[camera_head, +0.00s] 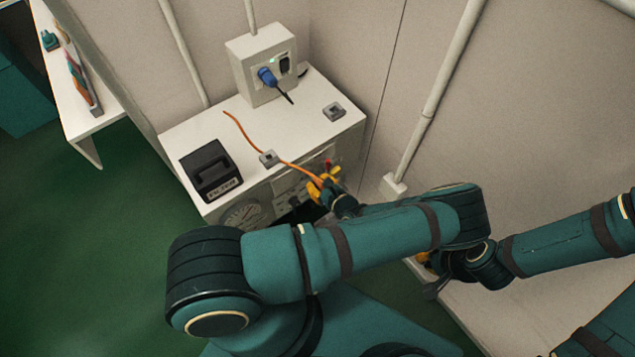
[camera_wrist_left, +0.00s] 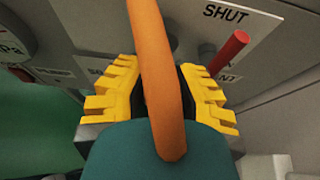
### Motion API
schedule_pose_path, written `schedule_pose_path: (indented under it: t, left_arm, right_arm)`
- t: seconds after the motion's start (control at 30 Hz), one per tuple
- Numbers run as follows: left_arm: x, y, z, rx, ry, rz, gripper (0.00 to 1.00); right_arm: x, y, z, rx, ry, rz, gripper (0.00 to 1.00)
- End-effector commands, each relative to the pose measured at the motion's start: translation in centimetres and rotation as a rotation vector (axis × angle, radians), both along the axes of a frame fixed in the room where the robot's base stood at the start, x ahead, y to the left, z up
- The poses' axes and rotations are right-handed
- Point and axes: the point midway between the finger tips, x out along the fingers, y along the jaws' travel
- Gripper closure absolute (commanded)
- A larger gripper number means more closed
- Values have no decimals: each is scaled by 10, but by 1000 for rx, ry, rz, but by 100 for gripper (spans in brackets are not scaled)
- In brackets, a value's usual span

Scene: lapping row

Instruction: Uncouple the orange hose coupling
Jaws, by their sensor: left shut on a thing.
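The orange hose (camera_head: 292,166) runs over the white cabinet top, past a grey clip, and down to the cabinet's front panel. My left gripper (camera_head: 322,186) is at that panel, its yellow fingers shut at the hose's end. In the left wrist view the hose (camera_wrist_left: 155,70) comes down from the top between the yellow fingers of my left gripper (camera_wrist_left: 158,88). The coupling itself is hidden behind the hose and fingers.
A red lever (camera_wrist_left: 230,52) sticks out beside the left gripper, near a "SHUT" label (camera_wrist_left: 226,13). A gauge (camera_head: 243,216) is on the panel. A black box (camera_head: 210,170), a grey clip (camera_head: 268,159) and a socket box with a blue plug (camera_head: 267,76) are on the cabinet.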

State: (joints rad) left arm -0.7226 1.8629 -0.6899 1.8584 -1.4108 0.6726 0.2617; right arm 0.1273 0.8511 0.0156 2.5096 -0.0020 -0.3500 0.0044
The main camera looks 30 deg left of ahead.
Motion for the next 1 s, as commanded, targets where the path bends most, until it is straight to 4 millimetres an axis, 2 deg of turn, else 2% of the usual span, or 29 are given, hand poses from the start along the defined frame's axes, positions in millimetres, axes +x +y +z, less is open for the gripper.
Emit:
schedule_pose_path:
  t: [0.37, 1.0]
  left_arm:
    - [-2, -5, 0, 0, -1, 0, 100]
    - [-14, -36, 0, 0, -1, 0, 100]
  right_arm:
    - [0, 0, 0, 0, 0, 0, 100]
    - [0, 0, 1, 0, 0, 0, 100]
